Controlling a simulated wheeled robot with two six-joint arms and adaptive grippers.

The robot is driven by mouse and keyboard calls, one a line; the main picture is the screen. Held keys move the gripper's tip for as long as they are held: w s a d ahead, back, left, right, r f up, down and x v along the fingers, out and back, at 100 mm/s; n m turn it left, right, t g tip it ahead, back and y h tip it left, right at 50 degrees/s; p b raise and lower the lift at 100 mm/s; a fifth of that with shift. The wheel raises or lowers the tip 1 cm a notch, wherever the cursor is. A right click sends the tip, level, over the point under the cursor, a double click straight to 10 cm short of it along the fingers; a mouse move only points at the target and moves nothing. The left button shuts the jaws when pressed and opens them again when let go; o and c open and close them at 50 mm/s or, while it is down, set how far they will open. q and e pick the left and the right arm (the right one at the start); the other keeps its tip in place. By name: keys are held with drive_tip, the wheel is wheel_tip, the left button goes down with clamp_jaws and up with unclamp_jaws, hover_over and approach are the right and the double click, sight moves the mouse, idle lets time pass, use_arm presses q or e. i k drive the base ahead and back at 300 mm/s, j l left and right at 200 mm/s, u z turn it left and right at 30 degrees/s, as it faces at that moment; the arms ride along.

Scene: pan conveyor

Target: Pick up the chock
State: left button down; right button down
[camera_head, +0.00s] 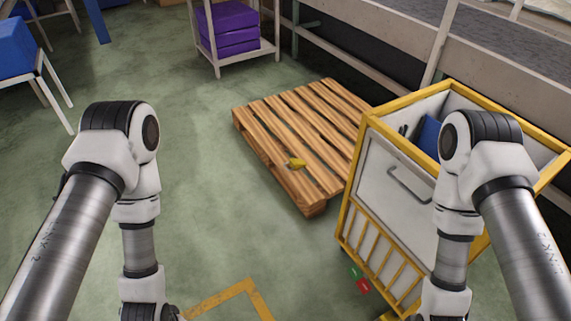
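A small yellow object (296,163), which looks like the chock, lies on the near part of a wooden pallet (275,143) in the middle of the view. My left arm comes in from the left and points down; its gripper is below the bottom edge of the picture. My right arm comes in from the right and points down in front of the yellow cart; its gripper is also out of the picture. Both arms are well apart from the yellow object.
A yellow-framed cart (389,185) with a blue item (429,135) inside stands against the pallet's right side. A conveyor (385,45) runs behind. A rack with purple boxes (229,27) and a blue box on a stand (14,47) stand farther off. Green floor left of the pallet is clear.

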sight(295, 163)
drive_tip(key=i+j+z, duration=0.1)
drive_tip(key=z, duration=0.65)
drive_tip(key=i+j+z, duration=0.2)
drive_tip(key=j, duration=0.2)
drive_tip(key=i+j+z, duration=0.2)
drive_tip(key=j, duration=0.2)
drive_tip(key=i+j+z, duration=0.2)
drive_tip(key=j, duration=0.25)
drive_tip(key=j+z, duration=0.2)
drive_tip(key=j, duration=0.2)
drive_tip(key=i+j+z, duration=0.2)
drive_tip(key=j, duration=1.25)
drive_tip(key=i+j, duration=0.15)
drive_tip(key=j, duration=0.75)
drive_tip(key=z, duration=0.05)
